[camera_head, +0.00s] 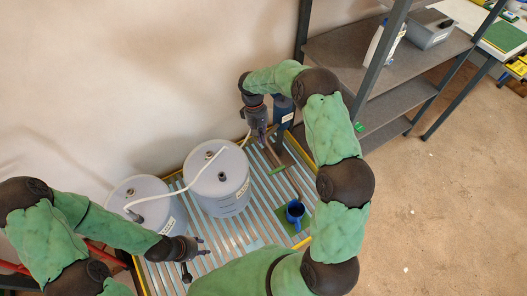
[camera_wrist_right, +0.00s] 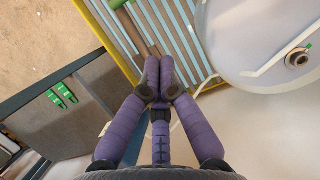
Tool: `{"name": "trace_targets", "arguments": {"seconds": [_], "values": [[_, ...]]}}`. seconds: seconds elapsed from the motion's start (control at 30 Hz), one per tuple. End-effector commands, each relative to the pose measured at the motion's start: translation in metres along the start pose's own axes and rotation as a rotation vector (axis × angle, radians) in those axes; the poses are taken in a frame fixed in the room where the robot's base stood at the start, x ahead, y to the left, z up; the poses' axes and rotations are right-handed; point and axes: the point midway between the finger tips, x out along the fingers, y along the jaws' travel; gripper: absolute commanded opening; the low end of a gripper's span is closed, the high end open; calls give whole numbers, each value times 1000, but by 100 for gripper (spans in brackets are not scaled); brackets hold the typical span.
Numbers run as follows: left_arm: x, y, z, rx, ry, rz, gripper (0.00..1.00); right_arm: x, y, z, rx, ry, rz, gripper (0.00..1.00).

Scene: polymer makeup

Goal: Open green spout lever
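A small green bar (camera_head: 277,170), possibly the spout lever, lies by a thin brown pipe (camera_head: 292,182) above the slatted tray. In the right wrist view, a green bar (camera_wrist_right: 127,19) shows at the top, beyond the fingertips and apart from them.
Two white drums, a nearer one (camera_head: 217,180) and a left one (camera_head: 146,205), stand on the slatted yellow-edged tray (camera_head: 222,262). A blue mug (camera_head: 295,211) stands on a green pad at the tray's right. A blue column (camera_head: 284,108) and grey shelves (camera_head: 345,48) are behind.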

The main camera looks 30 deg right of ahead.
Motion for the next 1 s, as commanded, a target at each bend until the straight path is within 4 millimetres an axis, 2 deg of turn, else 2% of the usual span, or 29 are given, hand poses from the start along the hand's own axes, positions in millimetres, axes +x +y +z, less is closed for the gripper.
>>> {"name": "trace_targets", "arguments": {"seconds": [0.4, 0.57, 0.67, 1.0], "values": [[0, 0, 1, 0, -2, 0, 40, -1, 1, 0, 1, -2, 2, 0], [3, -1, 1, 0, -2, 0, 40, 7, 1, 0, 1, -3, 1, 0], [7, -3, 0, 0, -1, 0, 40, 20, 1, 0, 1, -5, 1, 0], [27, -10, 0, 0, -1, 0, 40, 84, 1, 0, 1, -5, 1, 0]]}}
